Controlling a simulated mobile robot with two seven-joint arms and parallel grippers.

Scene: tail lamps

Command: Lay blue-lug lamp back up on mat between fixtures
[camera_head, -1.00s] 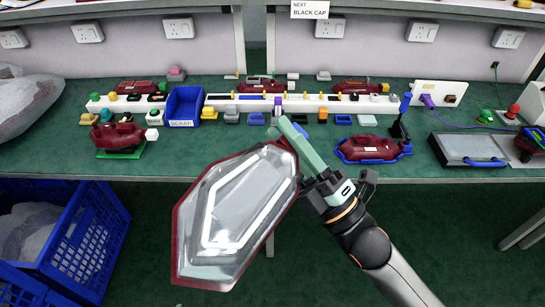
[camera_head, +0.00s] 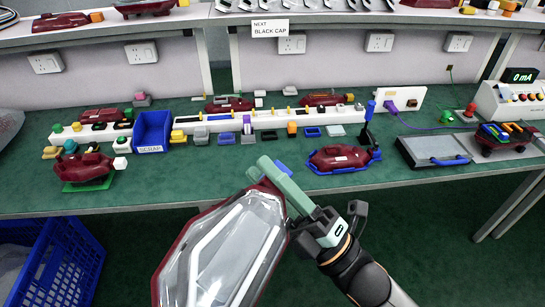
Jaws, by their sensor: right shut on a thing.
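My right gripper (camera_head: 273,176) is shut on a lamp (camera_head: 222,252) with a clear lens and dark red rim. The lamp hangs in front of the bench, lens toward me, its lower end cut off by the frame. A small blue bit (camera_head: 284,168) shows beside the green fingers; I cannot tell whether it is the lamp's lug. The green mat (camera_head: 215,178) covers the bench top. On it, a red lamp sits in a green fixture (camera_head: 88,184) at left, and another in a blue fixture (camera_head: 343,168) at right. My left gripper is out of view.
The mat between the fixtures is free near the front edge. Behind stand a blue scrap bin (camera_head: 152,131) and a white rail (camera_head: 270,119) with several small parts. A grey tray with a blue handle (camera_head: 433,151) lies at right. A blue crate (camera_head: 62,262) stands on the floor.

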